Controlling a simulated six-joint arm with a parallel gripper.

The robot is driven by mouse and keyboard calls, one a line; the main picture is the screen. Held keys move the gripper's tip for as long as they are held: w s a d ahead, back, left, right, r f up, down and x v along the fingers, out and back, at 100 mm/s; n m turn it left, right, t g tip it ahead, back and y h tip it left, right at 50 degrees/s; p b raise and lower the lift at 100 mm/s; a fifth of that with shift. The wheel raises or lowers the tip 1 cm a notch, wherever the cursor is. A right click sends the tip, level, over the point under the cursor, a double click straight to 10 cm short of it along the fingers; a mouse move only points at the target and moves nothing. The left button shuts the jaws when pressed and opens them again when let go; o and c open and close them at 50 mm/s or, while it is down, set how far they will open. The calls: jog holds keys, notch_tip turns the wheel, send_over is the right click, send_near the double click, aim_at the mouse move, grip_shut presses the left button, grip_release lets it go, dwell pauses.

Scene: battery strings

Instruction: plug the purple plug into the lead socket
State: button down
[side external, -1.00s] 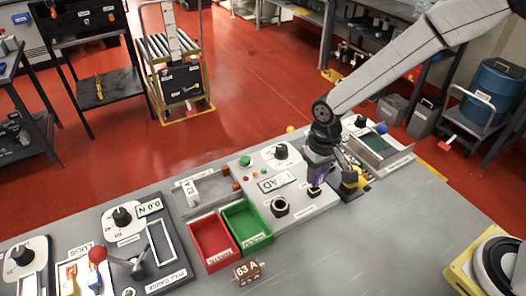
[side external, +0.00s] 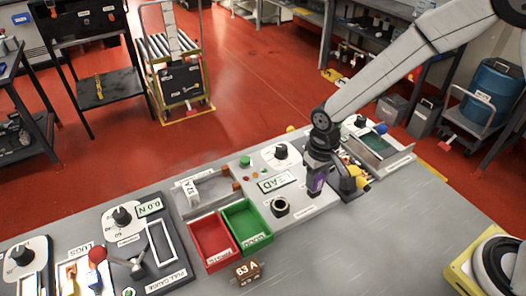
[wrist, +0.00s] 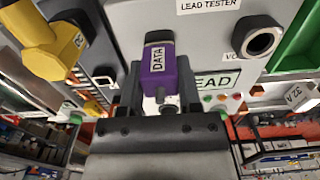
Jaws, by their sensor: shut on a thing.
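The purple plug (wrist: 158,76), labelled DATA, is between the two fingers of my gripper (wrist: 162,84) in the wrist view. My gripper is shut on it. In the side external view the purple plug (side external: 318,184) shows low over the right front of the lead tester panel (side external: 300,210), under my gripper (side external: 318,178). In the wrist view a dark rectangular socket (wrist: 158,37) shows at the plug's far end, in line with it. The plug's tip is hidden, so I cannot tell how far it is in.
A round black socket (side external: 280,207) is left of the plug on the panel. A yellow plug (side external: 361,182) stands close on the right. Red (side external: 213,262) and green (side external: 251,249) bins lie to the left, with a brown 63 A block (side external: 248,271) in front.

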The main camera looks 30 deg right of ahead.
jog(key=shift+f, duration=0.4)
jog(key=shift+c, duration=1.1)
grip_release()
jog(key=shift+r, duration=3.95)
jog(key=s+d+t, duration=0.2)
jog(key=s+d, duration=0.8)
jog(key=d, duration=0.1)
jog(key=shift+s+d+f+t, duration=0.2)
jog(key=shift+d+t, duration=0.05)
jog(key=shift+t, duration=0.05)
